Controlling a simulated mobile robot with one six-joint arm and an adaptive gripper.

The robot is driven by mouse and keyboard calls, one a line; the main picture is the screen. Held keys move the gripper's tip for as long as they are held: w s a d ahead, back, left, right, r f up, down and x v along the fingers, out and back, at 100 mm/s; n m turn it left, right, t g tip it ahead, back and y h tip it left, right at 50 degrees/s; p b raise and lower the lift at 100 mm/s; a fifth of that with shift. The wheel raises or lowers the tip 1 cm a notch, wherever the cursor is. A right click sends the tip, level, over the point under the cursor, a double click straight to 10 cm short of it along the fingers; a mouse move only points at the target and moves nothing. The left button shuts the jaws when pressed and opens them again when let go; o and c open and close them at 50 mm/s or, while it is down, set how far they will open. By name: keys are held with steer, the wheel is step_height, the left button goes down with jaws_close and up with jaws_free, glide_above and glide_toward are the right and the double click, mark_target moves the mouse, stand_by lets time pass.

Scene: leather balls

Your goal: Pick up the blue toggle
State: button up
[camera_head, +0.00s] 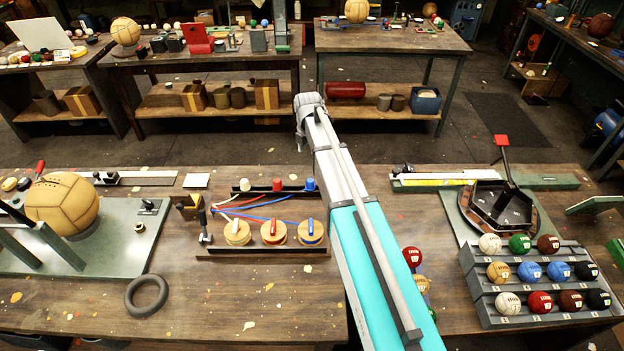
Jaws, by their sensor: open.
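A rack on the workbench holds three round tan discs, each with a small upright toggle. The blue toggle (311,227) stands on the rightmost disc, a red one (272,229) on the middle disc and a white one (235,227) on the left disc. Behind them, a blue-topped peg (310,184) stands at the right end of the rack's back rail. My teal and grey arm reaches across the bench just right of the rack. No gripper fingers can be made out. The blue toggle is not covered by the arm.
Blue, red and white cords (250,208) lie inside the rack. A tan leather ball (62,203) sits on a green board at left, near a dark ring (146,295). At right are a stepped rack (480,301) of small balls and a dark tray (497,207).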

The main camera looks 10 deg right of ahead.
mark_target(310, 180)
steer(key=shift+d+f, duration=0.15)
steer(key=shift+d, duration=0.05)
stand_by(0.3)
step_height(310, 180, down, 8)
steer(key=b, duration=0.8)
steer(key=shift+f+b, duration=0.15)
steer(key=shift+b, duration=0.2)
steer(key=shift+f+b, duration=2.6)
steer(key=shift+c, duration=0.3)
steer(key=c, duration=1.1)
steer(key=shift+r, duration=0.2)
